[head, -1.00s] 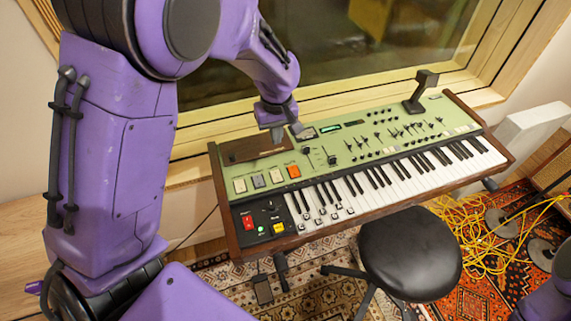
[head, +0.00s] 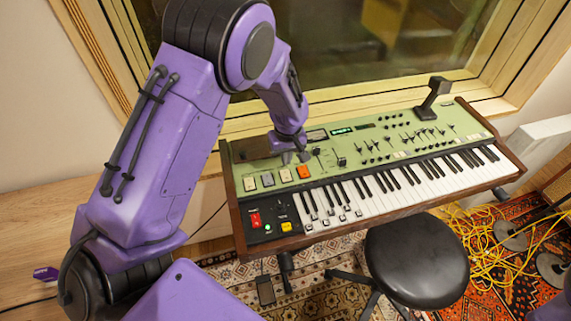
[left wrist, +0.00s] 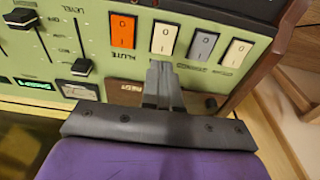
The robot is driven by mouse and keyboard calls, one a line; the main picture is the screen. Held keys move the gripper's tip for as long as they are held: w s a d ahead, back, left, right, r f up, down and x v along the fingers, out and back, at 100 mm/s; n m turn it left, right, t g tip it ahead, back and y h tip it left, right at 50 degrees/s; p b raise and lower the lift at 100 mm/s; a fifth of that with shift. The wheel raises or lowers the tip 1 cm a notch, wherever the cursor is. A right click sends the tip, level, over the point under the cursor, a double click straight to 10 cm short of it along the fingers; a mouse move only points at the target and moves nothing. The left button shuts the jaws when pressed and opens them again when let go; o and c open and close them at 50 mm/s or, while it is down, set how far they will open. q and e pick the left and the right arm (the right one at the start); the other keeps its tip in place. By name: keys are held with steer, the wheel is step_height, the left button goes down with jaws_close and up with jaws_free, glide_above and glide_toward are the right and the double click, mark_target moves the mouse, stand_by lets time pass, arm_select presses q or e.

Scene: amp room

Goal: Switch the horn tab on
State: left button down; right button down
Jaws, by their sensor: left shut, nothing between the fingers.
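A row of rocker tabs sits at the left of the green keyboard panel: white (head: 249,184), grey (head: 267,180), cream (head: 285,175) and orange (head: 303,171). They also show in the left wrist view, with orange (left wrist: 123,31), cream (left wrist: 164,38), grey (left wrist: 202,45) and white (left wrist: 237,53). The label by the orange tab seems to read flute. I cannot read which is the horn tab. My left gripper (head: 296,157) is shut and empty, just behind the cream and orange tabs. Its fingertips (left wrist: 160,66) hide the cream tab's label; contact is unclear. My right gripper is out of view.
Sliders (left wrist: 80,67) stand beside the orange tab. A control block (head: 268,222) with red and yellow buttons lies in front of the tabs. Keys (head: 400,180) run to the right. A black stool (head: 415,260) stands in front, and yellow cables (head: 480,250) lie on the rug.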

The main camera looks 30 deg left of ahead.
mark_target(285, 171)
arm_select(q)
steer(key=shift+w+a+f+p, duration=0.1)
steer(key=shift+f+p, duration=0.1)
steer(key=shift+f, duration=1)
steer(key=shift+w+a+f+p, duration=0.1)
steer(key=shift+f+p, duration=0.05)
steer(key=shift+f, duration=1)
steer(key=shift+f, duration=0.1)
steer(key=shift+s, duration=0.1)
steer(key=shift+s+d+p, duration=0.3)
steer(key=shift+d+p, duration=0.05)
steer(key=shift+p, duration=0.4)
steer(key=shift+s+d+r, duration=0.15)
steer(key=shift+d+r, duration=0.05)
